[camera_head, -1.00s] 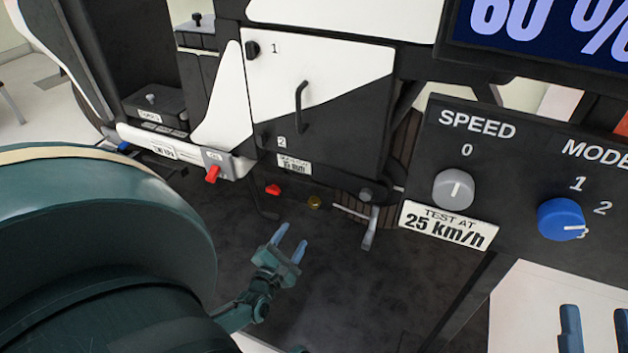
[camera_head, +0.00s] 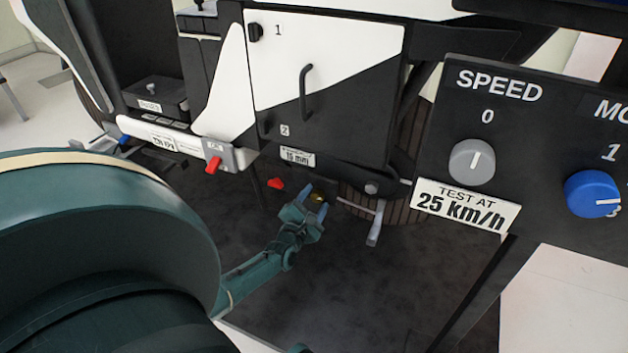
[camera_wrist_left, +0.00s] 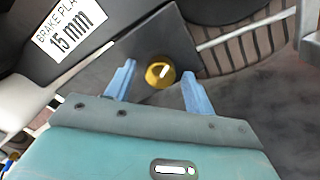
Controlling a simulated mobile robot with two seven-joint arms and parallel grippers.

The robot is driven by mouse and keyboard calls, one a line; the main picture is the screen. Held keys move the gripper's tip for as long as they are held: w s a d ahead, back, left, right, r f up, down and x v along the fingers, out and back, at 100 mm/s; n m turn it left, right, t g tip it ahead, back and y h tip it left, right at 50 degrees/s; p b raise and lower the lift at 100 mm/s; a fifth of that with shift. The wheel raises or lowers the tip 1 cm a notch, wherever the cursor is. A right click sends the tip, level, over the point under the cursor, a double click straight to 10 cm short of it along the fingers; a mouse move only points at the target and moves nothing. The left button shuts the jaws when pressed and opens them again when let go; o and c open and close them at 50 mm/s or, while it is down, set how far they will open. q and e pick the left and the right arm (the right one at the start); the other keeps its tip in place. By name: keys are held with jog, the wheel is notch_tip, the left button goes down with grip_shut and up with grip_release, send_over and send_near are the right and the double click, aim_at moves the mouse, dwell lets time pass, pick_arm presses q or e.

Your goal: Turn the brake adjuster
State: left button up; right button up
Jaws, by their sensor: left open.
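The brake adjuster is a small yellow knob with a white mark, seen in the left wrist view (camera_wrist_left: 160,74) and in the head view (camera_head: 317,196). It sits on a dark plate under the chassis, beside a label (camera_wrist_left: 72,30) reading 15 mm. My left gripper (camera_head: 312,195) is open, its blue fingertips pointing at the knob. In the left wrist view the fingers (camera_wrist_left: 157,82) stand apart to the left and right of the knob, with a visible gap on each side. Whether the tips reach the knob in depth I cannot tell. My right gripper does not show.
A red knob (camera_head: 276,183) lies left of the adjuster. A metal lever (camera_head: 376,224) hangs to its right, near a ribbed drum (camera_head: 408,205). A red-handled valve (camera_head: 213,165) is at left. The control panel (camera_head: 540,130) stands at right. Dark floor below is clear.

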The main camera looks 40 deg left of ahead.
pick_arm(q)
jog(key=c, duration=1)
jog(key=shift+o, duration=0.2)
